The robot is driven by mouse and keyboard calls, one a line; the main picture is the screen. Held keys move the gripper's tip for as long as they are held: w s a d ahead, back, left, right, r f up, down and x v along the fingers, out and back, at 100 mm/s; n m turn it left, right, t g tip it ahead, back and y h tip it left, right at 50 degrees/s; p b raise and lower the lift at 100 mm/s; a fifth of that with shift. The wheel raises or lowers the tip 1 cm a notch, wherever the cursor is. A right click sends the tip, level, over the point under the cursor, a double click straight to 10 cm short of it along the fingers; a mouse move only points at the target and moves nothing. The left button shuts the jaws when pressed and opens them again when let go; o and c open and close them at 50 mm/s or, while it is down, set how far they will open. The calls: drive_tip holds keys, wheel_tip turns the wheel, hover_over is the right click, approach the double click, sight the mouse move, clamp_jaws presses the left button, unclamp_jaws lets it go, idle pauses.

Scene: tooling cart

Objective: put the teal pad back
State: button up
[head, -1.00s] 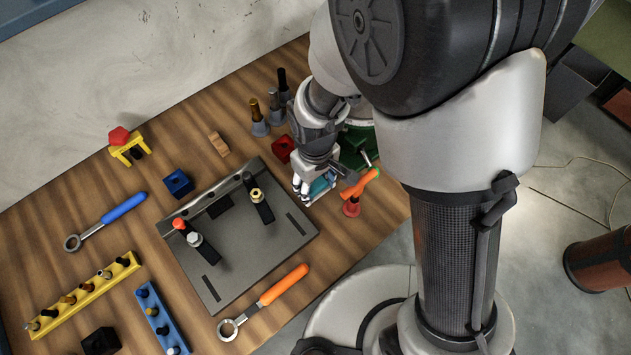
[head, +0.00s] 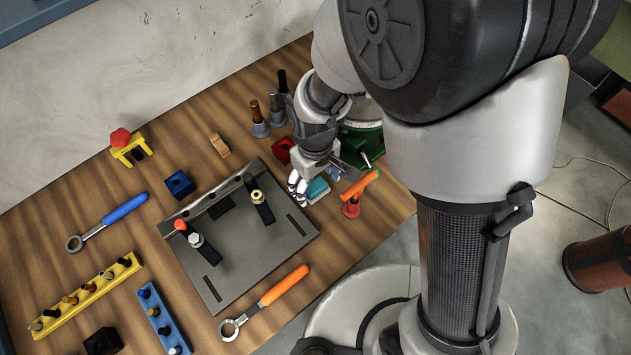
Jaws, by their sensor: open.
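The teal pad (head: 317,189) is a small block near the right edge of the wooden bench, just right of the grey metal plate (head: 221,262). My gripper (head: 309,184) is open, right at the pad and reaching down from above. Its pale fingertips show at the pad's left side. The far finger is partly hidden by the wrist, so I cannot tell whether any finger touches the pad. The pad's underside and what it rests on are hard to make out.
Close by are a red block (head: 283,150), an orange-handled tool (head: 361,184) on a red stand (head: 351,209) and a green machine base (head: 361,146). The plate carries two black clamps. An orange-handled wrench (head: 264,300) lies in front; a blue-handled one (head: 108,221) lies left.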

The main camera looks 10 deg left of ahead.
sight(315, 186)
wheel_tip(315, 186, up, 10)
drive_tip(key=p, duration=0.3)
drive_tip(key=s+d+r+m+t, duration=0.15)
drive_tip(key=d+r+m, duration=0.35)
drive_tip(key=d+r, duration=0.65)
drive_tip(key=s+d+r+m+t, duration=0.3)
drive_tip(key=s+d+r+m, duration=0.2)
drive_tip(key=s+d, duration=0.3)
drive_tip(key=shift+d+r, duration=0.5)
drive_tip(key=shift+r, duration=0.2)
